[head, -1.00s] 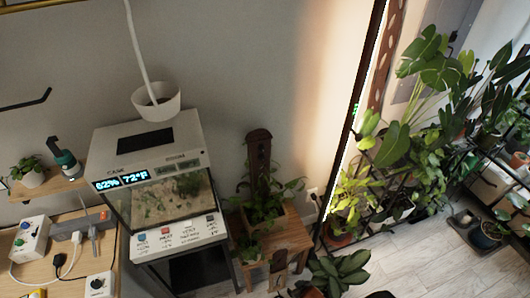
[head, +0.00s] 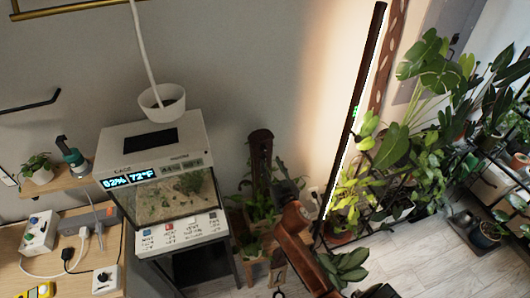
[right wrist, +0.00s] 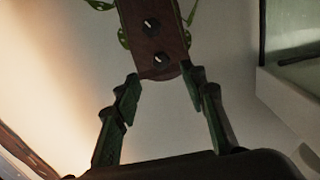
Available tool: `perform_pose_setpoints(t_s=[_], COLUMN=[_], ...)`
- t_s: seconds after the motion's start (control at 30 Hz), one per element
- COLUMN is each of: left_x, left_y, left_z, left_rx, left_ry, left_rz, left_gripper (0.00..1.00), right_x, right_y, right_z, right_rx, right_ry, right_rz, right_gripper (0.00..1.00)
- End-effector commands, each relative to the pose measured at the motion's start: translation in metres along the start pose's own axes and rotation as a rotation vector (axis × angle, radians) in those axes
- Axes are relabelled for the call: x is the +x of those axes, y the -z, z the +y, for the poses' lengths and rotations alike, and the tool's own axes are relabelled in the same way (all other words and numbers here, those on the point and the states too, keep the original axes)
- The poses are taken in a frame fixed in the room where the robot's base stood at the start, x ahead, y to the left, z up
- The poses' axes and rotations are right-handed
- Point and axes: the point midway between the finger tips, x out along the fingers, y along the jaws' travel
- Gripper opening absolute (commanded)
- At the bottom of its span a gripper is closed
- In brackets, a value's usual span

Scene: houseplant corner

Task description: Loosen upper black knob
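A dark wooden post (head: 261,150) with a rounded top stands in the planter right of the terrarium in the head view. In the right wrist view the board (right wrist: 150,40) hangs with its rounded end downward, so the picture looks inverted. Two black knobs sit on it: the upper black knob (right wrist: 160,58) near the rounded end, the other knob (right wrist: 151,24) farther along. My right gripper (right wrist: 161,76) is open, its fingers apart and pointing at the rounded end, with nothing between them. In the head view the right gripper (head: 281,176) is just right of the post. My left gripper is out of view.
The terrarium (head: 170,200) with a lit display stands left of the post, under a white hanging pot (head: 162,103). Leafy plants (head: 345,268) crowd the floor on the right. A table (head: 75,270) with plugs and control boxes is at lower left.

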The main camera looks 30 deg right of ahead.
Motion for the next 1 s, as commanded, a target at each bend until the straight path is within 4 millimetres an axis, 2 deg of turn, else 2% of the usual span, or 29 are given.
perform_pose_setpoints(t_s=[0.3, 0.5, 0.87, 1.0], left_x=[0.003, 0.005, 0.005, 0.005], left_y=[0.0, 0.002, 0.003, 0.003], left_z=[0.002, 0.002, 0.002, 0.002], left_rx=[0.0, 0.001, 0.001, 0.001], left_ry=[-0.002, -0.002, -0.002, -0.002], left_rz=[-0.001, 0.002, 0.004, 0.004], left_gripper=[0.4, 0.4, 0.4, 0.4], right_x=[0.046, 0.069, 0.076, 0.076], right_y=[0.003, 0.003, 0.002, 0.002], right_z=[-0.002, -0.001, -0.001, -0.001], right_rx=[-0.001, 0.0, 0.001, 0.001], right_ry=[0.003, 0.003, 0.002, 0.002], right_rz=[0.007, 0.006, 0.004, 0.004], right_gripper=[0.39, 0.39, 0.39, 0.31])
